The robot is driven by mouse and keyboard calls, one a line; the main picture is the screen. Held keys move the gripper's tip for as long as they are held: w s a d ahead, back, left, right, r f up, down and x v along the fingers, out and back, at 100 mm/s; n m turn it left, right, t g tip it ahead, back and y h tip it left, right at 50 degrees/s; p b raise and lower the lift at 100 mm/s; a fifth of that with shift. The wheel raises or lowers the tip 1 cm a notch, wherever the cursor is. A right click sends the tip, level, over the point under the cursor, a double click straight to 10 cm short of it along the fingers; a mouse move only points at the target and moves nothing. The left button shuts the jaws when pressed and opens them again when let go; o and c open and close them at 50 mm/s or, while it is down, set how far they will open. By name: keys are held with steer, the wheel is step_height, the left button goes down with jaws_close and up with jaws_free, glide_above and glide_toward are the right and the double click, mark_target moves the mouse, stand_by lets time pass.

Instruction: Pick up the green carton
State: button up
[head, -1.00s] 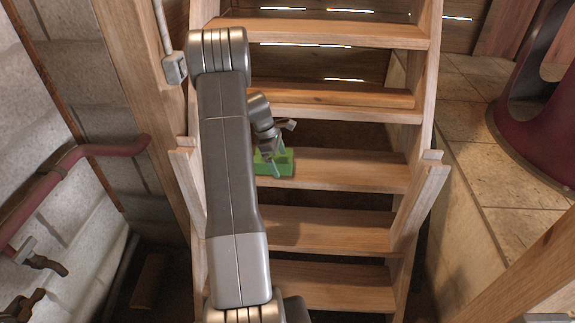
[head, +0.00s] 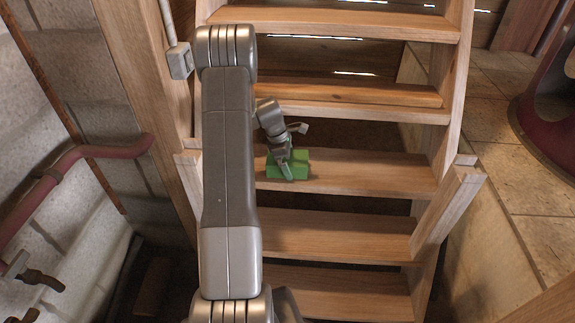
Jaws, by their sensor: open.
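The green carton (head: 300,170) rests on a middle tread of the wooden stairs (head: 375,174), toward the tread's left side. My gripper (head: 288,172) is at the carton, pointing down, with a finger showing in front of the carton's near face. The gripper is open. Part of the carton is hidden behind the gripper, and I cannot tell whether the fingers touch it.
A red pipe (head: 90,153) runs along the block wall on the left. A grey box (head: 180,61) is on the wooden post. A tiled ledge (head: 480,150) with a dark red stand (head: 540,140) lies right of the stairs. The tread right of the carton is clear.

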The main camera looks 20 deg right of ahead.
steer(key=shift+f, duration=0.1)
steer(key=c, duration=1.1)
